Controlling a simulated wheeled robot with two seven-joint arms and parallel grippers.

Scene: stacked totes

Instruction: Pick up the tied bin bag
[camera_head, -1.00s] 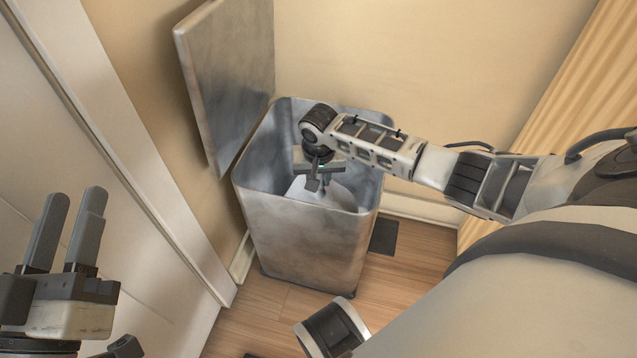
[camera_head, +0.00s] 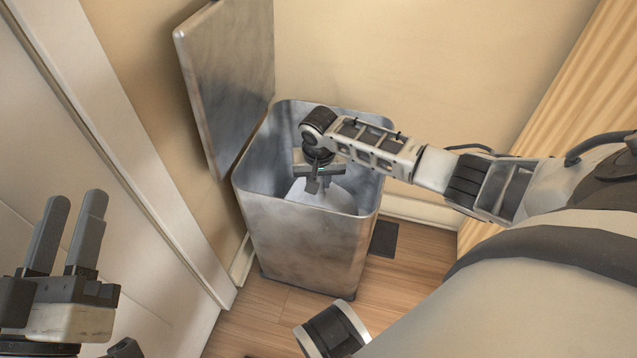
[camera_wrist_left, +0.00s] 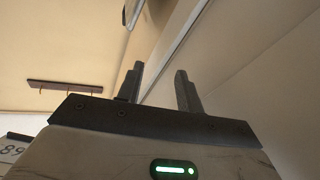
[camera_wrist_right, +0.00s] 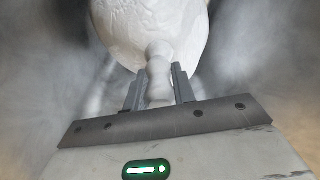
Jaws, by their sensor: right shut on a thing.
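The tied bin bag (camera_head: 328,194) is white and sits inside the open grey metal bin (camera_head: 305,240). In the right wrist view the bag (camera_wrist_right: 150,30) is a rounded white bulk with a narrow tied neck. My right gripper (camera_wrist_right: 158,88) has its fingers on both sides of this neck and is shut on it. In the head view my right gripper (camera_head: 316,184) reaches down inside the bin, partly hidden by its own wrist. My left gripper (camera_head: 68,232) is open and empty at the lower left, away from the bin; it also shows in the left wrist view (camera_wrist_left: 160,82).
The bin's lid (camera_head: 228,85) stands raised at the back left. Walls are close behind and to the left, with a white door (camera_head: 60,150) at the left. A pleated curtain (camera_head: 570,100) hangs at the right. Wooden floor (camera_head: 405,275) is bare at the bin's front right.

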